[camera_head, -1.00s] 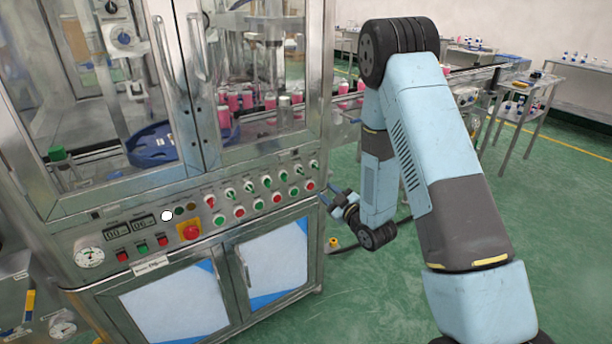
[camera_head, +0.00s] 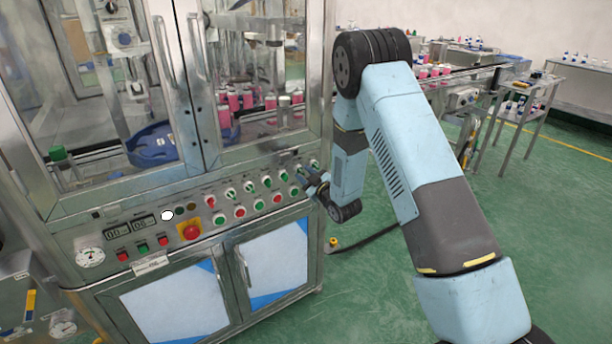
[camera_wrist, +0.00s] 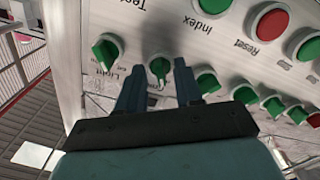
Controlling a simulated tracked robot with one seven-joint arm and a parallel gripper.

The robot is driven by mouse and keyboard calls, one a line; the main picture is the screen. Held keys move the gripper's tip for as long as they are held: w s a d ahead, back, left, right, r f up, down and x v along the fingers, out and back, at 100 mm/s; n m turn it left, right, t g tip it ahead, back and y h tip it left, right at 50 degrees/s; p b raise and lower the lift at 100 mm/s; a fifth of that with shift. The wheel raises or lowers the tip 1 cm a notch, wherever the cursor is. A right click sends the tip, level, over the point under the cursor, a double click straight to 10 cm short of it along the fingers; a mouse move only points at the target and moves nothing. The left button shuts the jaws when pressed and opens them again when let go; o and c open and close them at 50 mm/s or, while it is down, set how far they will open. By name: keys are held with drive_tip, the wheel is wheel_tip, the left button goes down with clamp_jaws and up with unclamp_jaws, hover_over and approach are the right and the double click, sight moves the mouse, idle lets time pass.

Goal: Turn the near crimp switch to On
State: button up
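The crimp switches are among the green turn switches in the upper row of the machine's control panel (camera_head: 205,222); I cannot read which label is the near crimp. In the wrist view one green switch (camera_wrist: 159,67) shows between my two fingertips, its handle roughly upright in the picture. My gripper (camera_wrist: 160,73) is open, with one finger on each side of that switch; contact cannot be told. In the head view my gripper (camera_head: 312,182) is at the panel's right end and hides some controls there.
Another green switch (camera_wrist: 107,52) stands left of my fingers, by a label reading Light. A red emergency button (camera_head: 190,231) sits farther left on the panel.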

drive_tip(key=shift+w+a, duration=0.15)
drive_tip(key=shift+w, duration=0.1)
